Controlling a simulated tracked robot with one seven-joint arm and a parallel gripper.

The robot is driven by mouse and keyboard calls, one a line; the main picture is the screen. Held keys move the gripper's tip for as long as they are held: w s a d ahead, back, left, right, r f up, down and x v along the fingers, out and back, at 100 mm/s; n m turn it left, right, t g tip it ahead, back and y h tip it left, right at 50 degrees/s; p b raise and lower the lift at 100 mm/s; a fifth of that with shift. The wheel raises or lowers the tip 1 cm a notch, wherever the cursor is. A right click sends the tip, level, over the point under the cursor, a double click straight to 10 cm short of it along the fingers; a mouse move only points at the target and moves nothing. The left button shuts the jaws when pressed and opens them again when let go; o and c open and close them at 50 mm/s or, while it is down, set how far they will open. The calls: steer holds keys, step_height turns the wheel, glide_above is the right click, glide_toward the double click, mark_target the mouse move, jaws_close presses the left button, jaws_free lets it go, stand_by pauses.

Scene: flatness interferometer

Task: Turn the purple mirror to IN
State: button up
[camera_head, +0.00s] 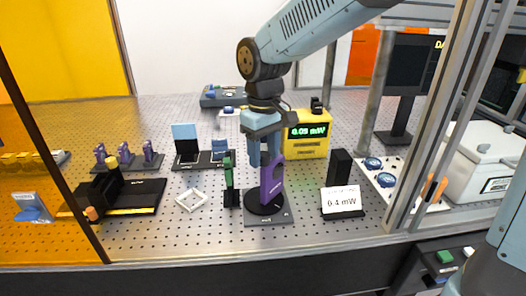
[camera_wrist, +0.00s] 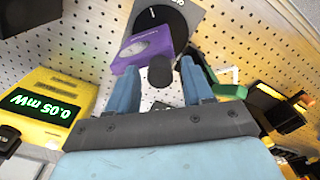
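The purple mirror (camera_head: 272,184) stands upright on a round black turntable (camera_head: 264,209) on a grey square base. In the wrist view the purple mirror (camera_wrist: 143,48) has a dark round knob (camera_wrist: 160,72) towards me. My gripper (camera_head: 264,160) points down at the mirror's upper part. In the wrist view its blue fingers (camera_wrist: 160,82) are spread, one on each side of the knob, with visible gaps. A pale mark shows on the black turntable (camera_wrist: 163,17), but any IN label is too small to read.
A green upright part (camera_head: 228,175) stands close left of the mirror. A yellow meter (camera_head: 307,147) behind reads 0.05 mW. A white card (camera_head: 342,201) reading 0.4 mW stands at right before a black block (camera_head: 339,166). A white square frame (camera_head: 191,200) lies at left. Metal posts flank the perforated table.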

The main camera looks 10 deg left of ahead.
steer(key=shift+o, duration=0.2)
step_height(320, 180, up, 14)
steer(key=shift+f, duration=0.15)
stand_by(0.5)
